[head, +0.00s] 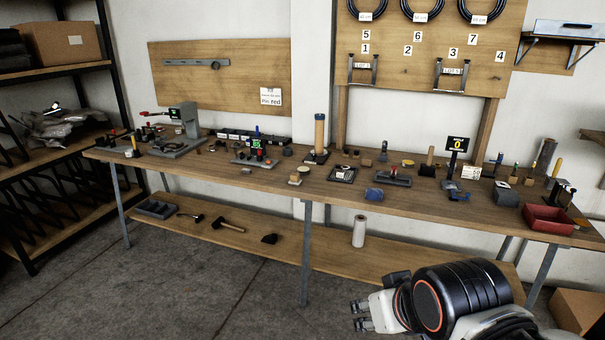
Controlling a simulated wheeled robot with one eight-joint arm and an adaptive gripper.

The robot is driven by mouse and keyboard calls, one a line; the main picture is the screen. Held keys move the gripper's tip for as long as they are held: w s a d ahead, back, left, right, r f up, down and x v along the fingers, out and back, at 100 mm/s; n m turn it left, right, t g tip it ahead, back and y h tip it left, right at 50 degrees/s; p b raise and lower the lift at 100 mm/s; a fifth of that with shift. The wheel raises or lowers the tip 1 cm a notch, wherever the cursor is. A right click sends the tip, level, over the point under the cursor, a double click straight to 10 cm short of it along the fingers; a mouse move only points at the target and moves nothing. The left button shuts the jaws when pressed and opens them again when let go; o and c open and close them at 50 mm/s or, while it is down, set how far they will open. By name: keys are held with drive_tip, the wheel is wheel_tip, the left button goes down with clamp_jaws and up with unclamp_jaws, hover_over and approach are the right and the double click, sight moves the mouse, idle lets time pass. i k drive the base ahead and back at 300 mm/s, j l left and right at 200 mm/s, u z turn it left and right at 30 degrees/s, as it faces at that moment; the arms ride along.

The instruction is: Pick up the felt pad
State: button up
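A long wooden workbench (270,182) carries many small items, and I cannot tell for sure which one is the felt pad. A small pale, flat piece (295,180) lies near the front edge, left of the middle. A dark grey block (506,196) lies toward the right end. A blue, soft-looking lump (374,194) lies at the front edge. My gripper (358,316) is at the lower right, in front of the bench and apart from everything on it. Its two fingers are apart with nothing between them.
A red tray (548,219) stands at the bench's right end. A grey machine (182,130) stands at the left. A lower shelf (270,240) holds hammers and a white roll (359,231). Dark shelving (60,68) stands at far left. The floor in front is clear at left.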

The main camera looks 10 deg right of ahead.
sight(295, 180)
drive_tip(key=i+j+z, duration=0.25)
drive_tip(key=i+j, duration=0.2)
drive_tip(key=i, duration=0.25)
drive_tip(key=i+j+z, duration=0.25)
drive_tip(key=i+j, duration=0.3)
drive_tip(key=i+j+z, duration=0.25)
drive_tip(key=i+j, duration=0.4)
drive_tip(key=i+j+z, duration=0.25)
drive_tip(key=i+j, duration=0.3)
drive_tip(key=j, duration=0.25)
